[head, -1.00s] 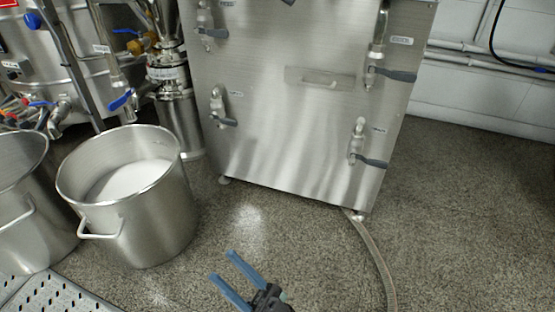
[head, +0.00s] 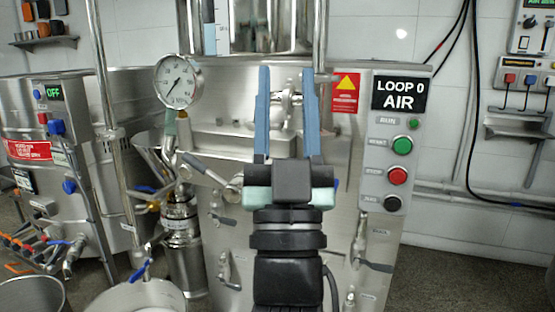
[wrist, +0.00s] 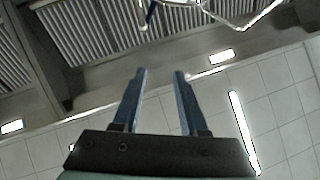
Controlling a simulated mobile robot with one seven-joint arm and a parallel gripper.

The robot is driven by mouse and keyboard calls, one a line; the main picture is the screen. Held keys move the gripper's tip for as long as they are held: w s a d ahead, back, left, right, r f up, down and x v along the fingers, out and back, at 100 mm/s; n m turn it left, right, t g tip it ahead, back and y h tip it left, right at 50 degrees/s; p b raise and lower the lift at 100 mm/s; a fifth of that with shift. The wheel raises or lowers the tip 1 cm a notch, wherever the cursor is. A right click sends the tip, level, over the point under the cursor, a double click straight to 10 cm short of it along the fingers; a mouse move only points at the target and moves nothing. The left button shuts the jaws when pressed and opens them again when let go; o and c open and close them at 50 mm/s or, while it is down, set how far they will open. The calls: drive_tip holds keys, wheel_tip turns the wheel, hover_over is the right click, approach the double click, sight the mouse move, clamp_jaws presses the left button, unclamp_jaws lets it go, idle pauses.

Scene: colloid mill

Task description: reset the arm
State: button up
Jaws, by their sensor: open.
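My gripper (head: 287,72) is open and empty in the head view. Its two blue fingers point straight up, in front of the steel machine (head: 340,150). My arm hides the middle of the machine's front. In the wrist view my gripper (wrist: 160,74) also shows open, with nothing between its fingers, against the ceiling and wall.
A control panel (head: 397,140) reading "LOOP 0 AIR" is right of my gripper. A pressure gauge (head: 178,82) and pipes stand to the left. Steel pots (head: 140,298) are at lower left. A wall shelf (head: 520,128) is at the right.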

drive_tip(key=s+a+r+g+p, duration=0.1)
drive_tip(key=s+r+p, duration=0.3)
drive_tip(key=s+r, duration=0.3)
drive_tip(key=s+r+p, duration=0.4)
drive_tip(key=s+r, duration=0.1)
drive_tip(key=r, duration=0.5)
wheel_tip(320, 180, up, 36)
drive_tip(key=p, duration=3.6)
drive_tip(key=shift+w+f+n, duration=0.25)
drive_tip(key=shift+w+n, duration=0.05)
drive_tip(key=shift+w, duration=0.15)
drive_tip(key=shift+f, duration=0.1)
